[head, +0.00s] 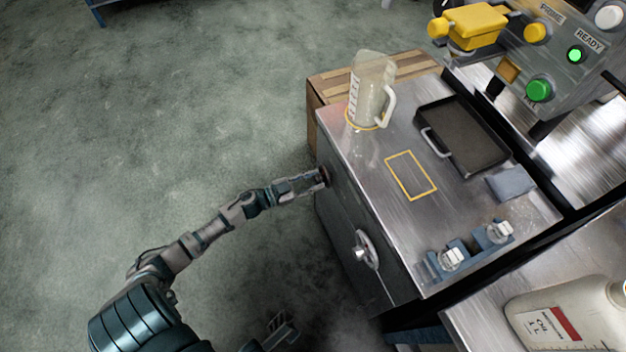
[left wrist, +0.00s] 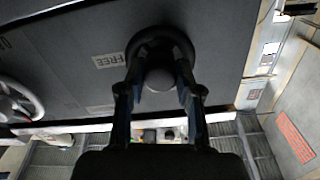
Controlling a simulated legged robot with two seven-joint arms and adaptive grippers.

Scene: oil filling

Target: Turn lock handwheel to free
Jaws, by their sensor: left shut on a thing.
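The lock handwheel, a dark round wheel with a rounded hub (left wrist: 160,72), sits on the dark front face of the metal cabinet beside a FREE label (left wrist: 108,60). In the head view the wheel (head: 325,176) shows only as a small dark disc at the cabinet's upper left edge. My left gripper (head: 322,179) reaches it from the left, its fingers shut on the hub. In the left wrist view the two fingers lie on either side of the hub. My right gripper (head: 283,328) is low in the head view, fingers apart and empty, away from the cabinet.
A second, grey spoked handwheel (head: 366,250) is on the same cabinet face (head: 345,215). On top stand a clear jug (head: 368,95), a dark tray (head: 465,135) and blue holders (head: 470,250). A control panel (head: 560,70) is at upper right. Floor on the left is clear.

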